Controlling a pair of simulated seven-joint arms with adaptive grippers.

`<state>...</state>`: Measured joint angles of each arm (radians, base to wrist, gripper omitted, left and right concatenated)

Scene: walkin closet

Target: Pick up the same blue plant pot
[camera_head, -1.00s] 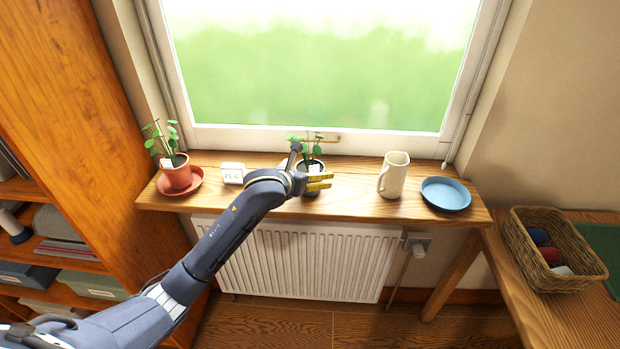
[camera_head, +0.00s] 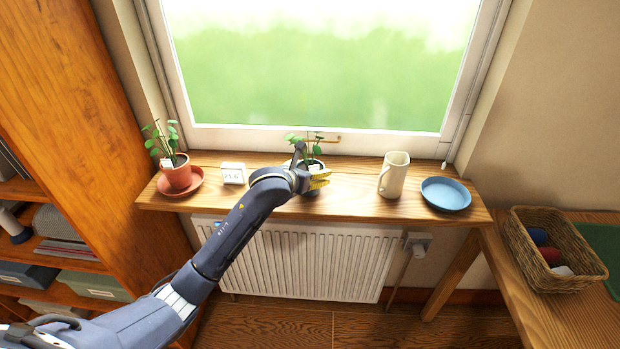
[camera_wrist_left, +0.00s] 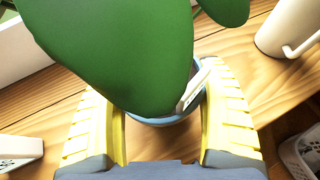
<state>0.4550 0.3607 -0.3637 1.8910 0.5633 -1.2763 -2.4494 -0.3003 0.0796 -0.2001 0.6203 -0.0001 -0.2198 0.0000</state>
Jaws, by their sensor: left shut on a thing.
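The blue plant pot (camera_wrist_left: 160,121) with a green plant (camera_head: 312,140) stands on the wooden window shelf, mostly hidden behind my left gripper (camera_head: 320,180) in the head view. In the left wrist view, my left gripper (camera_wrist_left: 165,125) has its yellow fingers on either side of the pot and is shut on it. A large green leaf (camera_wrist_left: 120,45) covers much of the pot there, and a white tag (camera_wrist_left: 193,90) sticks up at its rim. I cannot tell whether the pot touches the shelf. My right gripper is not in view.
On the shelf (camera_head: 350,203) stand a terracotta pot (camera_head: 179,177) on a saucer, a small white display block (camera_head: 232,173), a cream jug (camera_head: 393,175) and a blue dish (camera_head: 446,194). A radiator (camera_head: 300,262) is below. A wicker basket (camera_head: 553,285) sits at right.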

